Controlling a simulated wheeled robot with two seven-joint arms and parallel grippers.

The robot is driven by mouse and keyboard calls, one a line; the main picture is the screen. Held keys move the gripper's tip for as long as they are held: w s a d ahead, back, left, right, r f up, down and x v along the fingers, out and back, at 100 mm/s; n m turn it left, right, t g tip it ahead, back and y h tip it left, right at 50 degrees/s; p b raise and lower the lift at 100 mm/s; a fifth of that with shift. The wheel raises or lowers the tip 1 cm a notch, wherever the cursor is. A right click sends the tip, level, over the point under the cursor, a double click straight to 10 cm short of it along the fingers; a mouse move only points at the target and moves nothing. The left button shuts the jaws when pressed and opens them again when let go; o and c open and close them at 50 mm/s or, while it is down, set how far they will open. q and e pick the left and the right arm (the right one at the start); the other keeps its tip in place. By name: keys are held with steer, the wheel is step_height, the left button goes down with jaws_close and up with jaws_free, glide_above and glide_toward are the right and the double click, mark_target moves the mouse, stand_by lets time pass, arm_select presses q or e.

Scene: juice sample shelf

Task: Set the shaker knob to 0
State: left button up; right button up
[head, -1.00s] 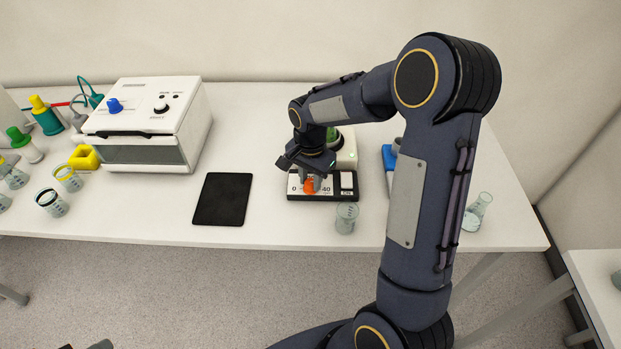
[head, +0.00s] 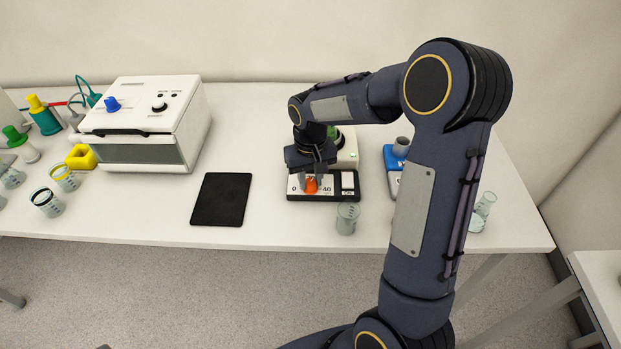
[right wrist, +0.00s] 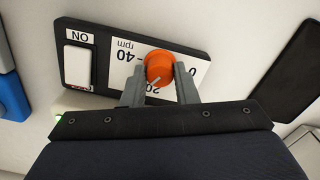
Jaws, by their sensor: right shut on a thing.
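The orange shaker knob (head: 311,186) sits on the black-edged front panel (head: 291,197) of the shaker, on a white scale marked 0, 20 and 40. In the right wrist view the knob (right wrist: 158,66) is between the two grey fingers of my right gripper (right wrist: 159,84), which is shut on it. The scale is upside down there. A pale line on the knob points toward the 20 side, not at 0; its exact reading is unclear. In the head view my right gripper (head: 311,181) comes down over the panel. My left gripper is not in view.
A white ON switch (right wrist: 77,67) is on the same panel. A beaker (head: 347,218) stands just in front of the shaker. A black pad (head: 221,199) lies to the left, and a blue device (head: 390,158) stands to the right. The table between pad and shaker is clear.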

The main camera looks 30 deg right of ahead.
steer(key=n, duration=1.2)
steer(key=shift+n, duration=0.4)
steer(key=n+p, duration=0.1)
steer(key=n, duration=0.4)
steer(key=shift+r, duration=0.1)
steer(key=n+p, duration=0.1)
steer(key=n, duration=0.5)
steer(key=shift+p, duration=0.3)
steer(key=shift+n, duration=0.3)
steer(key=o, duration=1)
